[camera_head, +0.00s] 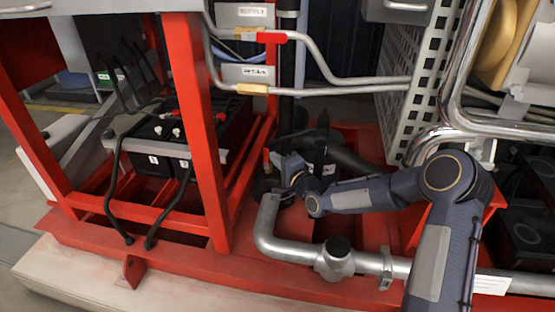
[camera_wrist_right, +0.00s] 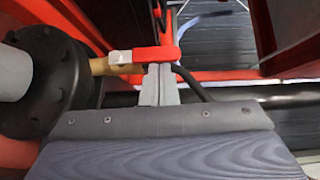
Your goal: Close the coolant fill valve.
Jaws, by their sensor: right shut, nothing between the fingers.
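A small valve with a red lever handle (camera_wrist_right: 152,54) and a brass-coloured body (camera_wrist_right: 101,67) shows in the right wrist view, beside a black round flange (camera_wrist_right: 52,82). The lever lies roughly crosswise in that view. My right gripper (camera_wrist_right: 160,82) is shut and empty, its fingertips right at the lever; I cannot tell for sure whether they touch it. In the head view the right gripper (camera_head: 278,163) is low inside the red frame, with a small red handle (camera_head: 266,160) just left of its tips. My left gripper is not in view.
A silver elbow pipe (camera_head: 272,240) runs below my right arm. Red frame posts (camera_head: 201,120) and black batteries (camera_head: 160,150) stand to the left. Pipes with a red sleeve (camera_head: 272,38) and a perforated grey panel (camera_head: 420,85) are above. Black hoses (camera_head: 350,158) pass behind the gripper.

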